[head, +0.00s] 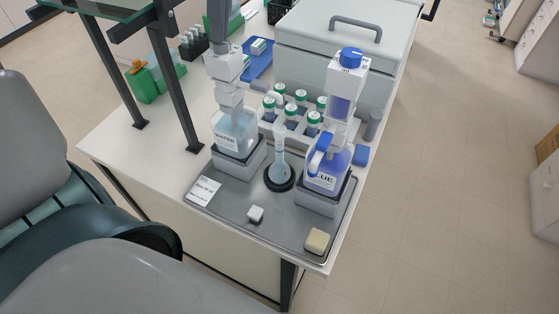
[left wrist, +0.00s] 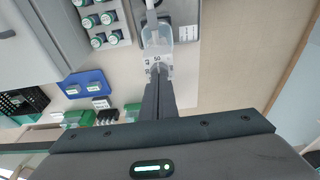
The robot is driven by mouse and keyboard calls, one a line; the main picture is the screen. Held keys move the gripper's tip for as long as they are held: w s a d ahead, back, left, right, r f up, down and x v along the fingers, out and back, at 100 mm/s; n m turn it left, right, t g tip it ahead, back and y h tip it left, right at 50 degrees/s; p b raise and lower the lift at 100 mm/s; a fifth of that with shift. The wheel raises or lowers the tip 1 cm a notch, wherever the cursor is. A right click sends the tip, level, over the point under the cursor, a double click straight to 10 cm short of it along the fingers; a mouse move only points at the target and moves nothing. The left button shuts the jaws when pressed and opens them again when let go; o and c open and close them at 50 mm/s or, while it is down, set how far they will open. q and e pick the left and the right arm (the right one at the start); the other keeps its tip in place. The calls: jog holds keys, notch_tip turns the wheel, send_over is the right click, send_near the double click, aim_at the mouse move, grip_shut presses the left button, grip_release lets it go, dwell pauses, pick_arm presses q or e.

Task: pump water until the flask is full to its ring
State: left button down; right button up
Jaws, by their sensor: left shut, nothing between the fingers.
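The flask (head: 281,168) stands upright on a round black base (head: 279,184) in the middle of the grey tray. Its bulb looks pale blue; its ring and exact fill level are too small to tell. The water bottle (head: 234,133), with a white pump head (head: 227,65), stands on a grey block left of the flask. It also shows in the left wrist view (left wrist: 157,31). My left gripper (head: 220,40) is shut and empty, pointing down at the top of the water pump. In the left wrist view its fingers (left wrist: 158,78) overlap the pump head; contact is unclear.
A blue-liquid bottle (head: 326,172) with its own blue-capped pump (head: 351,57) stands right of the flask. Several green-capped vials (head: 291,110) are racked behind.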

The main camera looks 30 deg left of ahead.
pick_arm(q)
jog(key=shift+r+p, duration=1.6)
jog(key=shift+r, duration=0.95)
notch_tip(320, 180, up, 5)
jog(key=p, duration=0.3)
dwell(0.3)
